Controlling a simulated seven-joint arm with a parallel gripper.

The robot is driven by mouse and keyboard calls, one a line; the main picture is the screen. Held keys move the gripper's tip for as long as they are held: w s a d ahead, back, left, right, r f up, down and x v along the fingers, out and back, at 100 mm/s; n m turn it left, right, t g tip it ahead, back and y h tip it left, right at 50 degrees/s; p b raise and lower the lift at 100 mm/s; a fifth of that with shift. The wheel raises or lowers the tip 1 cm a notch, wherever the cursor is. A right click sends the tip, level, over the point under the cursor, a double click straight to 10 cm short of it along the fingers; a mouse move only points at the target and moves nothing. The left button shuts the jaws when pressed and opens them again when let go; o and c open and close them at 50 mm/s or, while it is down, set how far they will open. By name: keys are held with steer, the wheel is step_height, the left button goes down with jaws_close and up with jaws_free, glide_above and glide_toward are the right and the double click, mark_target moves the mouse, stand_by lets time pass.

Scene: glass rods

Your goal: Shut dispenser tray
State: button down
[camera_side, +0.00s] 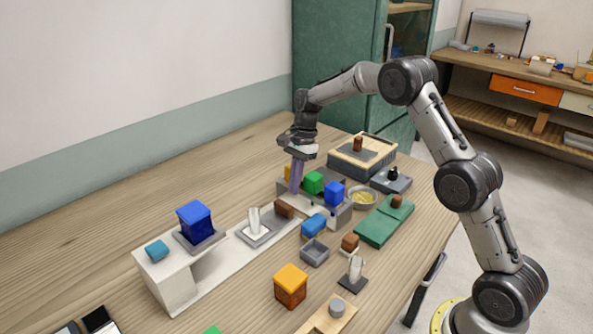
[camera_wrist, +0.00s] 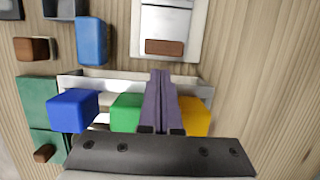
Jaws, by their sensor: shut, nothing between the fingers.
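The dispenser, a long low grey-and-white box (camera_side: 342,215), stands mid-table in the side view, with a blue cube (camera_side: 334,193), a green cube (camera_side: 313,182) and a mostly hidden yellow cube (camera_side: 288,172) along it. In the wrist view its pale wall (camera_wrist: 100,84) runs across the picture, behind the blue (camera_wrist: 73,110), green (camera_wrist: 128,112) and yellow (camera_wrist: 194,117) cubes. My gripper (camera_side: 294,189) points down at the dispenser's left part, purple fingers together and empty. In the wrist view the fingers (camera_wrist: 159,78) overlap the wall, between green and yellow. I cannot tell whether they touch it.
A white stand (camera_side: 172,279) with a dark blue cube (camera_side: 195,220) is at the left. A blue block (camera_side: 313,227), grey open box (camera_side: 314,252) and orange-topped block (camera_side: 290,287) lie in front. A green case (camera_side: 383,228) is to the right. Bare table lies left behind the dispenser.

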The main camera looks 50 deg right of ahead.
steer(key=shift+x, duration=1.55)
steer(key=shift+a, duration=0.2)
glide_toward(245, 239)
steer(key=x, duration=0.5)
steer(key=shift+f, duration=0.2)
steer(key=shift+a, duration=0.1)
